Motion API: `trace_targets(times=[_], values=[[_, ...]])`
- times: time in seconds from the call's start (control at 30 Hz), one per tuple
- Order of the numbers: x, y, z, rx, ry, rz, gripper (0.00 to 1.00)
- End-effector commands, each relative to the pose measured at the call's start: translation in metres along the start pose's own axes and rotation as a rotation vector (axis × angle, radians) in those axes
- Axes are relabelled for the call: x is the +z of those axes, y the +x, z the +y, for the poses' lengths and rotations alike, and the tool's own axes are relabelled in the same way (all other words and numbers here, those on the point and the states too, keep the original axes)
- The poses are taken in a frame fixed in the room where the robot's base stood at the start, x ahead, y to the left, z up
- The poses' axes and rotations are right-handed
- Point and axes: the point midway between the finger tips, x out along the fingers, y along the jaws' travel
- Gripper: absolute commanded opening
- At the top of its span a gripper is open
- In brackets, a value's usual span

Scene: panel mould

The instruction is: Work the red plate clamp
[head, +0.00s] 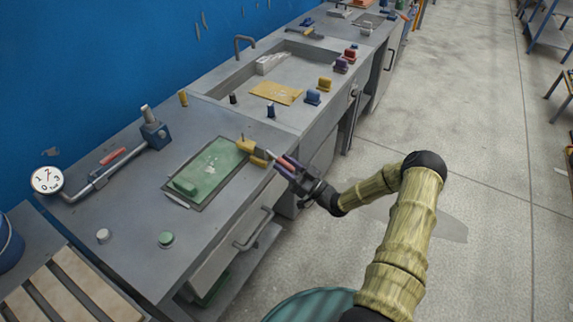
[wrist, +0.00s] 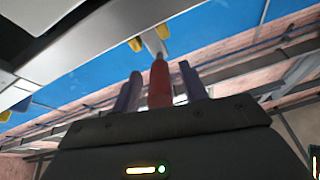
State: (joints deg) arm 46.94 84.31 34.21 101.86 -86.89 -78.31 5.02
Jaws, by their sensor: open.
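The red plate clamp shows in the wrist view as a red handle (wrist: 159,82) on a pale metal stem, with yellow blocks (wrist: 135,44) beside the stem. In the head view its yellow body (head: 247,146) sits at the right end of the green panel mould (head: 212,168), at the bench's front edge. My gripper (head: 281,161) is at that edge, pointing at the clamp. In the wrist view its two purple fingers stand on either side of the red handle with gaps showing, so it is open. The handle's near end is hidden behind the gripper body.
A row of small coloured blocks, among them a blue one (head: 312,97) and a red one (head: 350,52), lines the bench edge further back. A dial gauge (head: 47,180) and a red-handled pipe (head: 95,186) lie left. A drawer handle (head: 254,229) juts out below.

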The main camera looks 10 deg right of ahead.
Motion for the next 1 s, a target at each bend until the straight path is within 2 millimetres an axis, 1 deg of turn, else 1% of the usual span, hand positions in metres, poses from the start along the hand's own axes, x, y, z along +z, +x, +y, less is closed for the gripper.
trace_targets(times=[0.07,0.1,0.17,0.2,0.27,0.3,0.33,0.73,1.0], values=[[0.0,0.0,0.0,0.0,0.0,0.0,0.43],[0.0,0.0,0.0,0.0,0.0,0.0,0.41],[0.0,0.0,0.0,0.0,0.0,0.0,0.3],[0.0,0.0,0.0,0.0,0.0,0.0,0.22],[0.0,0.0,0.0,0.0,0.0,0.0,0.1],[0.0,-0.001,0.0,0.0,0.0,0.0,0.02],[0.0,-0.001,0.0,0.0,0.0,0.0,0.0],[-0.005,0.0,-0.001,0.005,-0.002,-0.029,0.0],[-0.019,0.002,-0.003,0.03,-0.004,-0.149,0.0]])
